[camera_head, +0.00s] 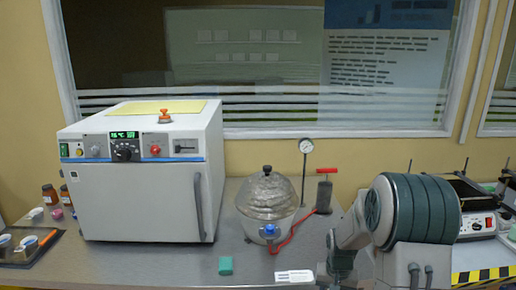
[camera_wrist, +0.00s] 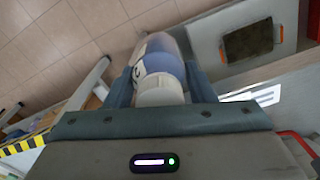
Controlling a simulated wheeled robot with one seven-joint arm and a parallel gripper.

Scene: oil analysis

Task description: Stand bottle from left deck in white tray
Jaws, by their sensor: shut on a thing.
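My gripper (camera_wrist: 158,78) is shut on a bottle (camera_wrist: 160,55) in the wrist view. The bottle has a white cap and a blue and white label with dark lettering. Its cap end lies toward my palm, between the two teal fingers. The bottle's far end is blurred against the tiled floor. In the head view my arm is at the right, and neither the gripper nor the held bottle can be made out. I cannot pick out the white tray for certain in either view.
In the head view a white oven (camera_head: 140,175) stands on the grey bench, with a glass desiccator (camera_head: 267,195) beside it. Small brown bottles (camera_head: 50,194) stand at the left. The wrist view shows a dark panel with orange handles (camera_wrist: 248,40).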

